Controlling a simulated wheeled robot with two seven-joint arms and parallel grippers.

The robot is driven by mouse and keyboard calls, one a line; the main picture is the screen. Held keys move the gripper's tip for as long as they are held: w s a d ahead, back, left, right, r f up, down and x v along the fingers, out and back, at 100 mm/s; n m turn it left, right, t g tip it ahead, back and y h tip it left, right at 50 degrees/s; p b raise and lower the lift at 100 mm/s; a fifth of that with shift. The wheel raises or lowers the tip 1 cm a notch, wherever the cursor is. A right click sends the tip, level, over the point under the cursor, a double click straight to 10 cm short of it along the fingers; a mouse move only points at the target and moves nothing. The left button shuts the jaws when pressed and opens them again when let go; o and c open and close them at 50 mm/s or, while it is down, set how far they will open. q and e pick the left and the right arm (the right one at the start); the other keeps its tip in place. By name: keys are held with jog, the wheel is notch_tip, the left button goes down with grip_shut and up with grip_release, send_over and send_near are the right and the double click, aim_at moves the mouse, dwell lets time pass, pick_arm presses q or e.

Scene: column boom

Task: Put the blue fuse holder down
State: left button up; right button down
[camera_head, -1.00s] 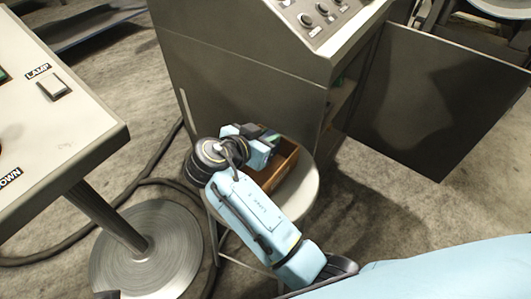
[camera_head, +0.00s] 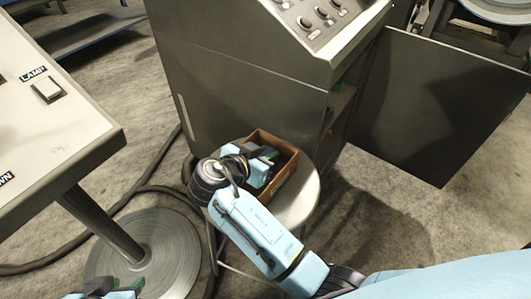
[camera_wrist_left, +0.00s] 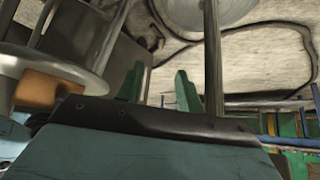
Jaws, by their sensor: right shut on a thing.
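My right gripper (camera_head: 268,155) is over the open wooden box (camera_head: 286,174) on a round stool, its fingers low at the box opening. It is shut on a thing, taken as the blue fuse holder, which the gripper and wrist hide. I cannot tell whether that thing touches the box floor. My left gripper (camera_head: 128,284) is low at the bottom left edge of the head view, away from the box. In the left wrist view its green fingers (camera_wrist_left: 158,75) stand apart with nothing between them. The wooden box shows at the left there (camera_wrist_left: 48,90).
The pale stool seat (camera_head: 304,203) has bare room at the box's right. A grey console cabinet (camera_head: 235,85) stands behind it, with an open dark door (camera_head: 430,105) at the right. A lamp-switch panel (camera_head: 60,125) on a round-footed post stands left. A cable lies on the floor.

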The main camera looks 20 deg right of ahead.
jog(key=c, duration=1.3)
grip_release()
pick_arm(q)
jog(key=shift+w, duration=0.1)
pick_arm(e)
jog(key=p+v, duration=0.1)
jog(key=v, duration=0.1)
jog(key=shift+s+a+r, duration=0.15)
jog(key=shift+a+r, duration=0.05)
jog(key=p+v, duration=0.1)
jog(key=v, duration=0.3)
pick_arm(q)
jog(key=s+a+f+g+y, duration=0.1)
jog(key=s+a+f+g, duration=0.1)
jog(key=s+f+g, duration=0.1)
jog(key=shift+s+a+f+g, duration=0.25)
jog(key=shift+s+f+g, duration=0.2)
jog(key=shift+s, duration=0.55)
pick_arm(e)
jog(key=shift+s+a+r, duration=0.2)
jog(key=shift+s+a, duration=0.05)
jog(key=shift+a, duration=0.15)
